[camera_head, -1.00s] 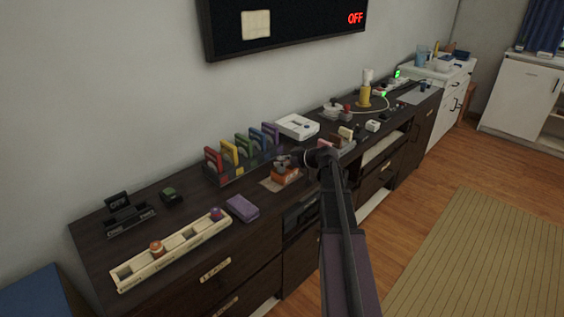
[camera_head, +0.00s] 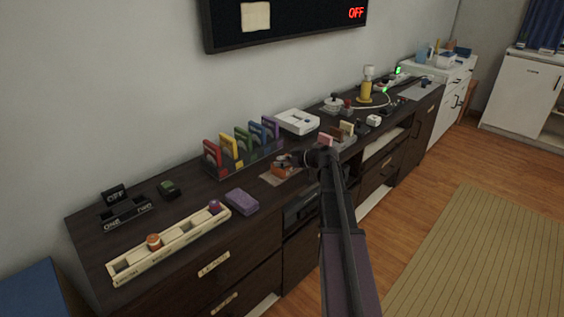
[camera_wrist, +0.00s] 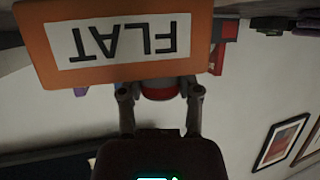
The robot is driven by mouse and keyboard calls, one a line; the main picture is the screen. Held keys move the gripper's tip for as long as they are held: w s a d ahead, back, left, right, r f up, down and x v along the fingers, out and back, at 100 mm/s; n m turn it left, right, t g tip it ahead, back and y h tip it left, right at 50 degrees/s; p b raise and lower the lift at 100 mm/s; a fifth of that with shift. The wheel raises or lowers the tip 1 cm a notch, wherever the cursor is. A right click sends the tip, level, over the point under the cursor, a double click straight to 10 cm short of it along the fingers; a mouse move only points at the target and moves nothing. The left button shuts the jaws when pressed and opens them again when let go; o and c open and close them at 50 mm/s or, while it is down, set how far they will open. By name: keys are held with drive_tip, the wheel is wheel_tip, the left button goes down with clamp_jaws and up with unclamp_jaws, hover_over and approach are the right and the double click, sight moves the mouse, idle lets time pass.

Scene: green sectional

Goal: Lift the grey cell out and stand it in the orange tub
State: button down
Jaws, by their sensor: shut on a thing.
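The orange tub (camera_head: 282,169) stands on a tan mat on the dark sideboard. In the wrist view its orange face (camera_wrist: 40,45) fills the upper left and bears an upside-down FLAT label. My gripper (camera_wrist: 160,90) is shut on a small cylinder with a grey part and a red band, which I take to be the grey cell (camera_wrist: 160,81). The cell is close to the tub, and the orange face hides its far end. I cannot tell whether it touches the tub. In the head view my gripper (camera_head: 298,159) is right beside the tub, and the cell is too small to make out.
A rack of coloured upright pieces (camera_head: 238,148) stands behind the tub. A purple block (camera_head: 242,202) and a long cream tray (camera_head: 185,235) lie to the left. A white box (camera_head: 298,121) and a small card holder (camera_head: 338,136) are close on the right.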

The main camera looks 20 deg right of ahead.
drive_tip(key=shift+c, duration=1.1)
unclamp_jaws()
drive_tip(key=shift+s, duration=0.15)
